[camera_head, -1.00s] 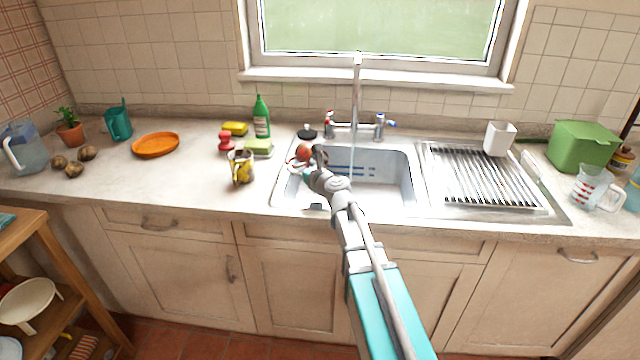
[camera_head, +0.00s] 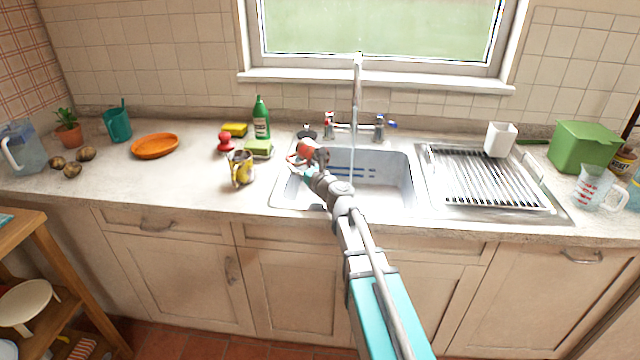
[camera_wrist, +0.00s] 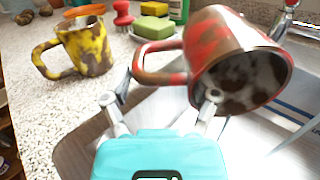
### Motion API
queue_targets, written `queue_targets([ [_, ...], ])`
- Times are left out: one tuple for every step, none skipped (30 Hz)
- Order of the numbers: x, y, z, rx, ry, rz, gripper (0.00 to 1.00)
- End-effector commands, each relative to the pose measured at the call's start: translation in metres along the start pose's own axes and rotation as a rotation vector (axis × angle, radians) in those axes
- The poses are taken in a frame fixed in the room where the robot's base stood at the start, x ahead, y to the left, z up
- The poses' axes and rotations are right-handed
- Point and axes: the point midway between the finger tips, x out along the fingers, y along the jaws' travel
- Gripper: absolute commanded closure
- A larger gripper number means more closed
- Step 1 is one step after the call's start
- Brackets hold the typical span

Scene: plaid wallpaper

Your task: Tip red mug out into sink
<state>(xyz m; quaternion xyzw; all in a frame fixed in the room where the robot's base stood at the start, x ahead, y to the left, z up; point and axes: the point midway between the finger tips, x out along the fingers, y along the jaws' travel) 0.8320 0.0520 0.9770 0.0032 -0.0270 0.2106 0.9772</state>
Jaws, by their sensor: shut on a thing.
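The red mug (camera_wrist: 226,62) has brown blotches and is tilted in the wrist view, its mouth facing right and toward the camera. Its inside is dark and stained; I cannot tell whether it holds liquid. My gripper (camera_wrist: 165,95) is shut on the mug at its handle side. In the head view, the mug (camera_head: 309,150) and my gripper (camera_head: 304,168) are above the left part of the sink (camera_head: 390,178). The gripper partly hides the mug there.
A yellow and brown mug (camera_head: 241,170) stands left of the sink. A green bottle (camera_head: 261,118), sponges and a red-handled brush (camera_head: 226,142) are behind it. Water seems to run from the tall tap (camera_head: 357,75). A ribbed drainer (camera_head: 485,180) lies to the right.

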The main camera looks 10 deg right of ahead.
Motion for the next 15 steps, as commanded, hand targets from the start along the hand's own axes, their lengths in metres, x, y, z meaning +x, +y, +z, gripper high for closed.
queue_targets([
  [0.0006,0.0,0.0004,-0.001,0.007,0.0,0.85],
  [0.001,0.0001,-0.0002,-0.001,0.015,0.001,0.85],
  [0.0016,0.0001,-0.0011,-0.002,0.027,0.001,0.85],
  [0.002,0.0001,-0.0021,-0.001,0.038,0.001,0.85],
  [0.0024,0.0001,-0.0032,-0.002,0.05,0.001,0.85],
  [0.0029,-0.0001,-0.0048,-0.002,0.065,0.0,0.85],
  [0.0033,-0.0002,-0.006,-0.003,0.077,0.0,0.85],
  [0.004,0.0,-0.0038,-0.003,0.089,0.001,0.85],
  [0.0047,0.0001,-0.0033,-0.003,0.104,0.002,0.85],
  [0.0052,0.0002,-0.0034,-0.002,0.116,0.002,0.85],
  [0.0056,0.0002,-0.0035,-0.002,0.128,0.002,0.85],
  [0.0061,0.0001,-0.0037,-0.002,0.143,0.002,0.85],
  [0.0067,0.0002,-0.0037,-0.002,0.154,0.002,0.85],
  [0.0073,0.0004,-0.004,-0.002,0.165,0.004,0.85],
  [0.0077,0.0006,-0.0047,-0.001,0.178,0.004,0.85],
])
